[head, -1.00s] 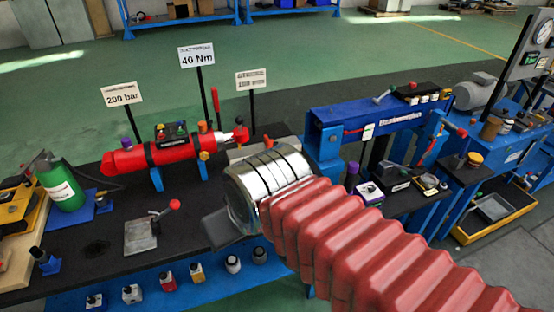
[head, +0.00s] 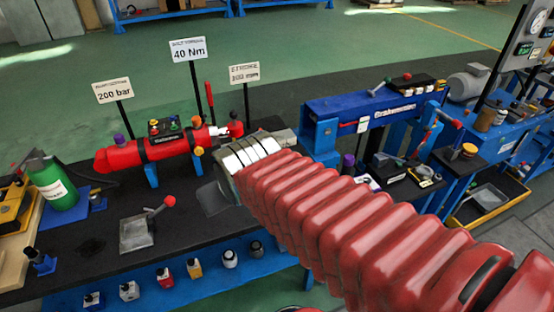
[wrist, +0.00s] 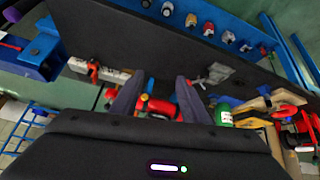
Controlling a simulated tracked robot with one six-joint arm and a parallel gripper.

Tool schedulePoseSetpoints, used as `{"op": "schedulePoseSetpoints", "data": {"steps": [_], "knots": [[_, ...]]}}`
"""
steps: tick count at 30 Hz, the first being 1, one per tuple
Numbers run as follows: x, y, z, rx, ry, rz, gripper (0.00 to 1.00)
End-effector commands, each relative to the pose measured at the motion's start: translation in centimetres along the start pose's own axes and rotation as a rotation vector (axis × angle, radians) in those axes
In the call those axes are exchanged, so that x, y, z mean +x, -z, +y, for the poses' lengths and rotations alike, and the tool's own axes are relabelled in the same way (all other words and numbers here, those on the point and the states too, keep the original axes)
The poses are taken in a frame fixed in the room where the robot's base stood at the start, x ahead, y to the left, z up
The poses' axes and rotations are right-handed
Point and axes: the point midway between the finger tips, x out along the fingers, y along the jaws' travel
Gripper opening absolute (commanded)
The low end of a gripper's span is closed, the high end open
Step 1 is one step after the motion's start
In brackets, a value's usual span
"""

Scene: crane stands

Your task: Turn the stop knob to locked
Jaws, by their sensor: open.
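A red cylinder (head: 165,148) lies on blue supports on the black bench. A small dark panel (head: 167,125) with several coloured knobs stands on top of it. I cannot tell which knob is the stop knob. My gripper (head: 213,198) is dark and partly hidden behind my red-sleeved arm, in front of the cylinder's right end. In the wrist view my gripper (wrist: 157,92) is open, its two dark fingers apart. The red cylinder (wrist: 155,105) shows between and beyond the fingers, with nothing held. The panel is too small to read there.
A grey plate with a red-ball lever (head: 137,235) sits on the bench, left of my gripper. A green bottle (head: 57,185) stands at far left. Signs on posts, such as the 40 Nm sign (head: 188,49), rise behind the cylinder. A blue beam stand (head: 370,108) is right.

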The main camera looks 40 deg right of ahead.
Motion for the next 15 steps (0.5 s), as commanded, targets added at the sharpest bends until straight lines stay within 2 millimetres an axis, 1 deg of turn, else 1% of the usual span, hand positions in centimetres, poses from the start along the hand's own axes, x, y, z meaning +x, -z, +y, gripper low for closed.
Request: {"op": "schedulePoseSetpoints", "data": {"steps": [1, 6, 9, 15], "knots": [[1.3, 0.6, 1.0, 0.005, -0.018, 0.01, 0.41], [4.9, 2.8, 4.2, 0.004, -0.074, 0.073, 0.41], [7.0, 3.8, 6.1, 0.002, -0.103, 0.109, 0.41], [10.9, 5.1, 9.8, -0.009, -0.152, 0.18, 0.41]]}}
